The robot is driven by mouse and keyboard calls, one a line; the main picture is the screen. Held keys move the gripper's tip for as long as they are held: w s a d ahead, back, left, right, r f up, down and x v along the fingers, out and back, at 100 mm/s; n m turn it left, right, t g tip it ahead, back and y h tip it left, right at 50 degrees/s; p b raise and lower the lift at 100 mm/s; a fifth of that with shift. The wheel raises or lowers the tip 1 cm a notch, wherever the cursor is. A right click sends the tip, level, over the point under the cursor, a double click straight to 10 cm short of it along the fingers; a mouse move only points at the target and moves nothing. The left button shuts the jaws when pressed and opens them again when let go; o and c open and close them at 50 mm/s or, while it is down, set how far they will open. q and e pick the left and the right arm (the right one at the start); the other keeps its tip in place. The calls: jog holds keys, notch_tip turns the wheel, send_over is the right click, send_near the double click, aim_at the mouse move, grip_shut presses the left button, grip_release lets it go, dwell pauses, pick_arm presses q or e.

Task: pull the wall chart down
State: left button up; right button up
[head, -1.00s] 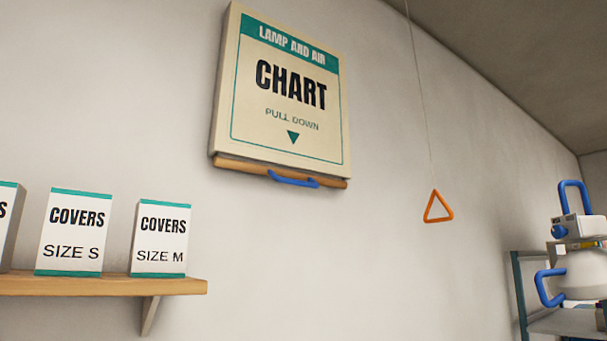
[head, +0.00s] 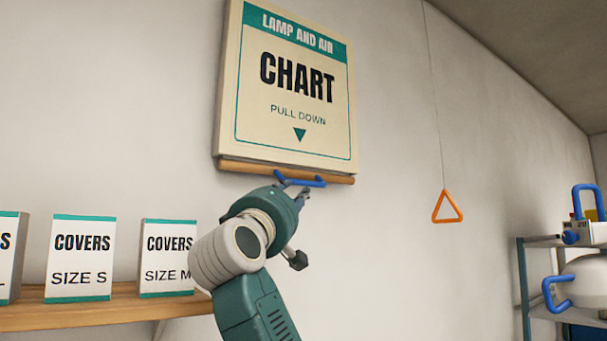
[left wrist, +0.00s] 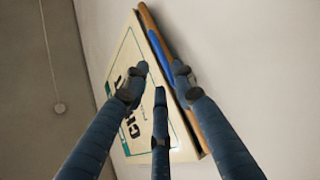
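The cream wall chart (head: 310,142) with a teal border hangs high on the wall and reads "PULL DOWN". A wooden bar (head: 240,168) runs along its bottom edge, with a blue handle (head: 314,182) on it. My left gripper (head: 298,218) is just below the handle, its fingers spread. In the left wrist view, the open fingers (left wrist: 160,76) point up at the chart (left wrist: 118,75), and the blue handle (left wrist: 153,50) shows between the fingertips. I cannot tell whether a finger touches it. My right gripper is not in view.
A wooden shelf (head: 110,310) with boxes of covers (head: 82,258) is at the lower left, partly behind my left arm. An orange triangle pull (head: 447,207) hangs on a cord to the right. A rack (head: 524,285) with equipment stands at the right edge.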

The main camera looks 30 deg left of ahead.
aim_at(304, 182)
pick_arm(q)
jog(key=p+x, duration=0.6)
jog(key=x, duration=0.5)
jog(key=shift+s+r, duration=0.1)
jog(key=shift+r, duration=0.1)
grip_shut()
